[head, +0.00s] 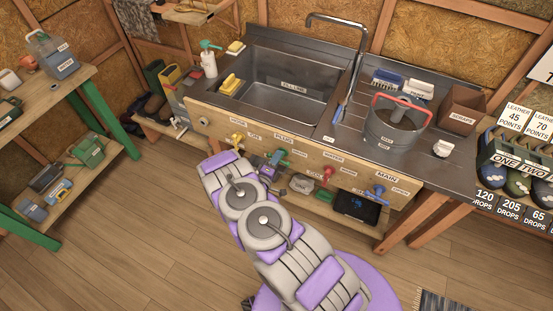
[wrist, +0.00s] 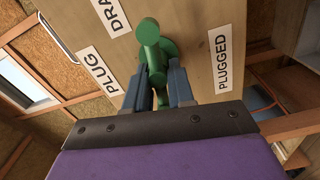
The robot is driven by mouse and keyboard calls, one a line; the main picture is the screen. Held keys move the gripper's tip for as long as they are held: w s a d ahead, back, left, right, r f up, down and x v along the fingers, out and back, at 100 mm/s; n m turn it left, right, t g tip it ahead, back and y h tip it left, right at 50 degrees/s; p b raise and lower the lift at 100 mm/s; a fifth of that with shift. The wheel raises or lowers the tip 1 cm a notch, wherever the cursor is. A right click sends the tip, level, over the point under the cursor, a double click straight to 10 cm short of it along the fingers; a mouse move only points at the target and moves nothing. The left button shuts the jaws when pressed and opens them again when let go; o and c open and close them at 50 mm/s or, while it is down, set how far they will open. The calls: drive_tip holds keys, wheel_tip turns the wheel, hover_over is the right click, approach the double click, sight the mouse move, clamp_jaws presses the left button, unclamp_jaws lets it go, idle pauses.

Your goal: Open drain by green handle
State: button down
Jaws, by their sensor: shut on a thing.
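The green handle (wrist: 149,34) sticks out of the wooden front panel (wrist: 190,40) of the sink, among white labels. One label (wrist: 104,72) reads "PLUG" and another (wrist: 223,61) reads "PLUGGED". A third label at the top is partly cut off and starts "DRA". The handle also shows in the head view (head: 283,154). My gripper (wrist: 160,76) has its two blue-grey fingers shut on the handle, one on each side. It shows small in the head view (head: 270,170). The fingers hide part of the handle. The metal sink basin (head: 290,88) is above the panel.
A yellow handle (head: 238,138) is left of the green one; a red handle (head: 328,173) and a blue handle (head: 376,192) are to the right. A low shelf (head: 318,200) with a dark tablet (head: 355,207) lies below. The wooden floor (head: 120,255) in front is mostly clear.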

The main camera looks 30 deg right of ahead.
drive_tip(key=shift+w+a, duration=0.15)
drive_tip(key=shift+a, duration=0.05)
drive_tip(key=c, duration=1.1)
unclamp_jaws()
drive_tip(key=shift+f, duration=0.1)
drive_tip(key=p+v, duration=0.1)
drive_tip(key=v, duration=1.6)
drive_tip(key=shift+a+p, duration=0.2)
drive_tip(key=shift+p, duration=0.2)
